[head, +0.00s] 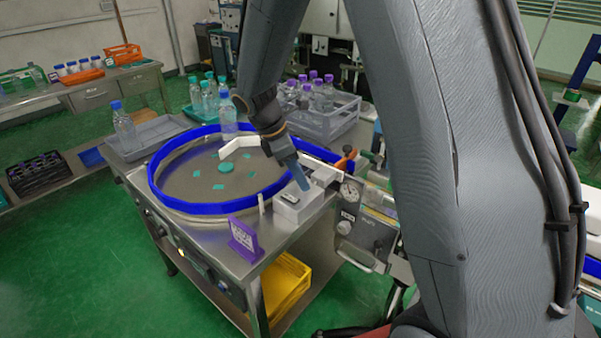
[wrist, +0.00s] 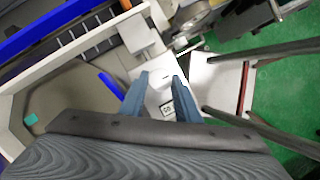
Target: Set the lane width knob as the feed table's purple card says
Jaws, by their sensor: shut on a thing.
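A grey box (head: 300,206) with a small dark display (head: 289,197) stands at the right front corner of the feed table (head: 192,218). My gripper (head: 303,186) points down onto this box. In the wrist view, my gripper (wrist: 162,78) has its two blue fingers on either side of a pale part on the box top, the lane width knob (wrist: 163,80), and is shut on it. The fingers hide the knob in the head view. The display (wrist: 167,108) shows close by, its digits too small to read surely. The purple card (head: 243,239) stands at the table's front edge; its writing is unreadable.
A round turntable with a blue rim (head: 165,205) fills most of the table. A dial gauge (head: 349,190) and a black-grey knob (head: 345,227) sit on the machine to the right. Crated purple-capped bottles (head: 322,94) stand behind. A yellow bin (head: 287,288) is below.

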